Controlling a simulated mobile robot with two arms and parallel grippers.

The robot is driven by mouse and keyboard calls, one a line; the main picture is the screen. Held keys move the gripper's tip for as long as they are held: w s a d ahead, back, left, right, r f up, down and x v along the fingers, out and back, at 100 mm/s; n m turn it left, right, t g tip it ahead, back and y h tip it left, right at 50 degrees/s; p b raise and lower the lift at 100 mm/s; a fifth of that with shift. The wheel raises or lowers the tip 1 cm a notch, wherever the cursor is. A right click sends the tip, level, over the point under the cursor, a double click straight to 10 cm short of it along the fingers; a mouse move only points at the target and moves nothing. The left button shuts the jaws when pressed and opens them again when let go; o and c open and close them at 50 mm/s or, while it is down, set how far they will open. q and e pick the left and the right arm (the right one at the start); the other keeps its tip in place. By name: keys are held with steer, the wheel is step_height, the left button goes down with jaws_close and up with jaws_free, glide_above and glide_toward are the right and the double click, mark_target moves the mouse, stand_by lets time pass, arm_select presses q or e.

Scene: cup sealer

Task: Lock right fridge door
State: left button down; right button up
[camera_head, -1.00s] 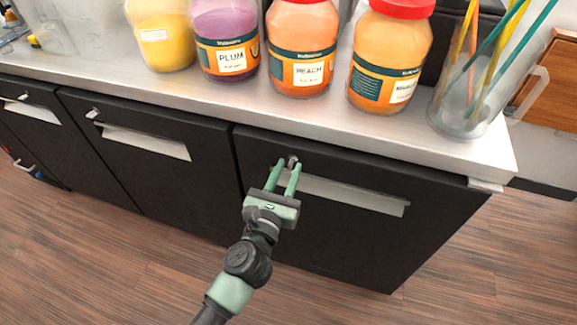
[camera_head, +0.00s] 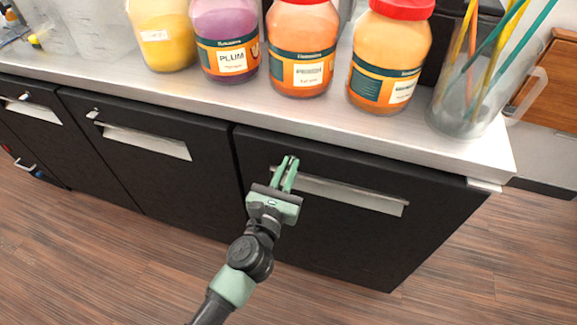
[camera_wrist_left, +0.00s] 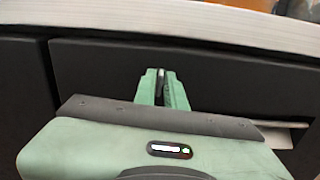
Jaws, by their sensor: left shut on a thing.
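The right fridge door (camera_head: 340,232) is a black panel, closed under the counter, with a long silver handle (camera_head: 350,194). My left gripper (camera_head: 286,172) is at the upper left of this door, by the left end of the handle. Its green fingers are close together, shut on the small metal lock (camera_wrist_left: 161,75), which they almost fully hide. In the left wrist view the fingers (camera_wrist_left: 162,88) point at the black door panel (camera_wrist_left: 230,80) below the counter edge. My right gripper is in neither view.
Other black doors (camera_head: 140,150) with silver handles and small locks (camera_head: 93,114) stand to the left. The metal counter (camera_head: 290,118) overhangs the doors and bears several jars (camera_head: 302,45) and a clear jug of straws (camera_head: 465,100). The wooden floor (camera_head: 130,270) in front is clear.

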arm_select(q)
steer(key=m+p, duration=0.2)
steer(key=m, duration=0.2)
steer(key=shift+r, duration=0.1)
steer(key=shift+s+d+f+m+p, duration=0.15)
steer(key=shift+m+p, duration=1.25)
steer(key=shift+m, duration=1.9)
steer(key=shift+w+f+m+p, duration=0.1)
steer(key=shift+m+p, duration=1.25)
steer(key=shift+m, duration=1.95)
steer(key=c, duration=1.6)
jaws_free()
steer(key=shift+s, duration=0.1)
